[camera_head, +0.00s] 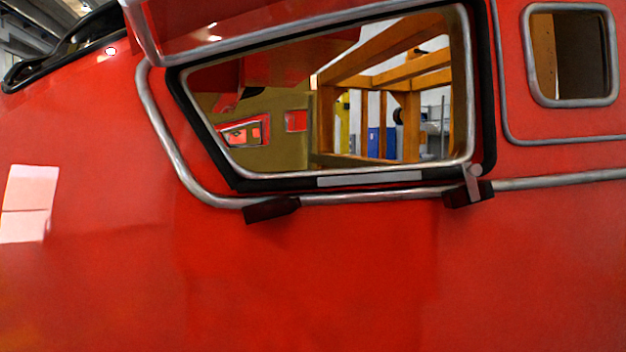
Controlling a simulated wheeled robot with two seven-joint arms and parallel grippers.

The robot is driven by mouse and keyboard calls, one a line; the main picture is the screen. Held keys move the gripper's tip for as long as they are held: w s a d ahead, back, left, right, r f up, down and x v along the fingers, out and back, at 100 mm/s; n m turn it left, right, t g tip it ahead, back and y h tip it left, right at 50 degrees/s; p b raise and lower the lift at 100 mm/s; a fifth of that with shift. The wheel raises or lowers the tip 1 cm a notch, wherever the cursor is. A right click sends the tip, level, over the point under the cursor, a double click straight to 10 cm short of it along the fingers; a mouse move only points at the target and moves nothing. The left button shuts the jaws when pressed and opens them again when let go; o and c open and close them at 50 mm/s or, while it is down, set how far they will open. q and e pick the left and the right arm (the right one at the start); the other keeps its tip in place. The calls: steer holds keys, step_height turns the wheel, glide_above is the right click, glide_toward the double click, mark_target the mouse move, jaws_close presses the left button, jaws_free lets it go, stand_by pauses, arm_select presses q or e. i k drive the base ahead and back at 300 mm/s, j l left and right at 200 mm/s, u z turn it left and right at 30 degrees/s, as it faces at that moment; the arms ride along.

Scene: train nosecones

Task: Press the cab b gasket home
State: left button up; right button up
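A red train nosecone (330,270) fills most of the head view. Its large slanted cab window has a black gasket (485,90) around the opening, with a silver inner frame (459,70) inside it. The black band shows along the left, bottom and right sides; the top is partly covered by a silver rail. A pale grey strip (370,180) lies along the bottom band. I cannot tell whether the gasket is fully seated, and no mark shows which cab this is. Neither of my grippers is in view.
A silver tube (165,135) curves around the window's left and bottom. Two dark blocks (271,209) (468,194) sit below the window. A smaller silver-framed window (570,55) is at upper right. Wooden framing (410,115) shows through the large opening. The lower red panel is clear.

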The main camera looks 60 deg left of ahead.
mark_target(413, 175)
steer(key=u, duration=1.65)
